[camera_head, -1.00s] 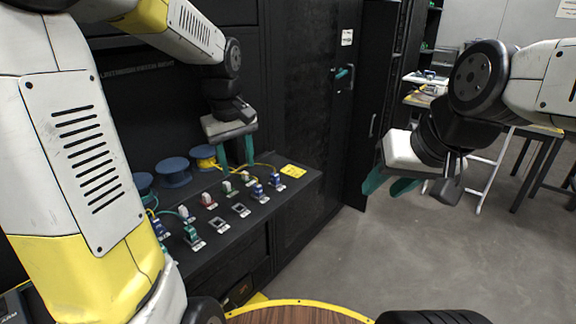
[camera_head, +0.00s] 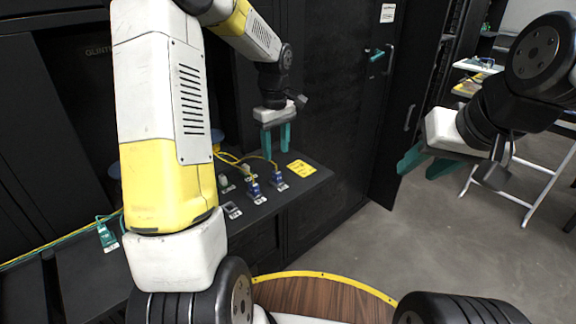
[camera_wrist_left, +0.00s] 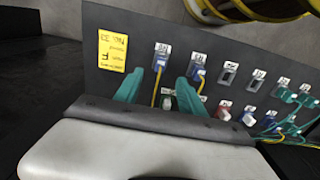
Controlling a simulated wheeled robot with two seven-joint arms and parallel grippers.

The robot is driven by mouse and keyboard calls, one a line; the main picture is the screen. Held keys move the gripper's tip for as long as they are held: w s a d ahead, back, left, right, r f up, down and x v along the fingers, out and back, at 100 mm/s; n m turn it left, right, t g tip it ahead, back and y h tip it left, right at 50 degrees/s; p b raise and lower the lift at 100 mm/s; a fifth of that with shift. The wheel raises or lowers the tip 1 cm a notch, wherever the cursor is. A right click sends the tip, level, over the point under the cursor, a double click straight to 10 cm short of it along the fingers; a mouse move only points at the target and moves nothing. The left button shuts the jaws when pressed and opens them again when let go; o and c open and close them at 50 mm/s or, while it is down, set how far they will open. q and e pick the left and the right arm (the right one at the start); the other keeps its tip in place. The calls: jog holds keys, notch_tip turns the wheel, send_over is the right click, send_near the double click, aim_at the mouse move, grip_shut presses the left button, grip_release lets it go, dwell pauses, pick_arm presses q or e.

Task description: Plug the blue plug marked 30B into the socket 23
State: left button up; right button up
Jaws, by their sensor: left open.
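Two blue plugs stand on the black panel (camera_head: 301,188): one at the right (camera_head: 278,181) and one beside it (camera_head: 253,189). They also show in the left wrist view, the end one (camera_wrist_left: 160,62) and its neighbour (camera_wrist_left: 197,74). Their labels are too small to read, so I cannot tell which is 30B. My left gripper (camera_head: 277,142) is open and empty above the panel's right end. In the wrist view its teal fingers (camera_wrist_left: 160,92) straddle the end blue plug's line. Socket 23 cannot be told. An empty-looking socket (camera_head: 232,210) is left of the plugs. My right gripper (camera_head: 425,164) is open and empty.
A yellow sign (camera_head: 302,168) lies at the panel's right end. A teal connector (camera_head: 107,236) and cables are at the left. My left arm hides the panel's middle. A black cabinet (camera_head: 335,110) stands behind. The floor at right is mostly clear.

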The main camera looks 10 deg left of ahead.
aim_at(277, 172)
pick_arm(q)
jog(key=shift+f, duration=0.1)
jog(key=shift+f, duration=4.45)
grip_shut()
jog(key=shift+r, duration=0.1)
jog(key=shift+r, duration=2.95)
